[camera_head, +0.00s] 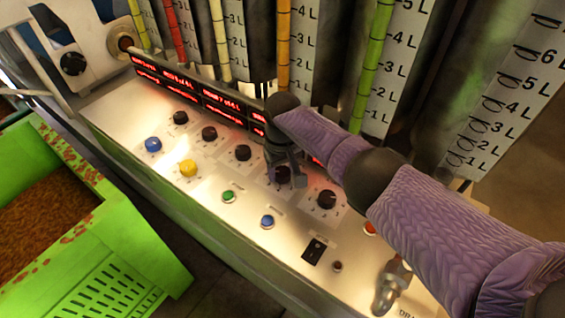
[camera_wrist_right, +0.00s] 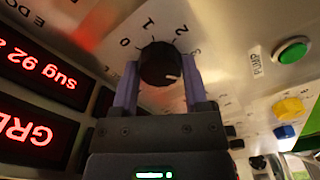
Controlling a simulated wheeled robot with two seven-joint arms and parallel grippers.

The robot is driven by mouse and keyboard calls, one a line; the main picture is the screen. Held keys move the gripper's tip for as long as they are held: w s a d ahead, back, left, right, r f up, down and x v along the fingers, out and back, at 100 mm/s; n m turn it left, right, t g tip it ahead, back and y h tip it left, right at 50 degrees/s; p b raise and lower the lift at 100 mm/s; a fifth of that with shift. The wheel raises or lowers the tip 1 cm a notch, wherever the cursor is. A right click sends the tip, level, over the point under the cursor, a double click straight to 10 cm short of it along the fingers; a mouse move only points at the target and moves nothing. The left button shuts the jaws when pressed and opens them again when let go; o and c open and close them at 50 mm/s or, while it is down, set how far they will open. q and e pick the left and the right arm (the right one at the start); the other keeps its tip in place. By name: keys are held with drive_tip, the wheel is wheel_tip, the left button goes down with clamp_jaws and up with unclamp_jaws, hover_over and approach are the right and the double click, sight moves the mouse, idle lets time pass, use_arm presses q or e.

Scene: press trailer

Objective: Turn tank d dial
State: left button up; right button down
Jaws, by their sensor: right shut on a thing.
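A row of black dials runs along the sloped white control panel (camera_head: 225,180). My right gripper (camera_head: 284,172) reaches down onto the fourth dial from the left (camera_head: 283,176), which it partly hides in the head view. In the right wrist view, this black dial (camera_wrist_right: 160,63) sits between the two purple fingers of my right gripper (camera_wrist_right: 160,85), which is shut on it. The scale around it reads 0, 1, 2 and 3. A white mark shows on the knob's lower right side. The tank letter is not readable. My left gripper is not in view.
Another black dial (camera_head: 327,200) is close on the right, and one (camera_head: 243,152) on the left. Blue, yellow and green buttons (camera_head: 229,196) lie in front. Red displays (camera_head: 190,90) and graduated tanks stand behind. A green bin (camera_head: 130,235) is at left.

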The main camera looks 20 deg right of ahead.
sight(282, 171)
drive_tip(key=shift+m+p, duration=0.5)
drive_tip(key=shift+m, duration=1)
drive_tip(key=shift+c, duration=0.5)
unclamp_jaws()
drive_tip(key=shift+r, duration=0.1)
wheel_tip(282, 171, up, 9)
drive_tip(key=p, duration=0.5)
drive_tip(key=shift+r+p, duration=0.3)
drive_tip(key=shift+r, duration=0.1)
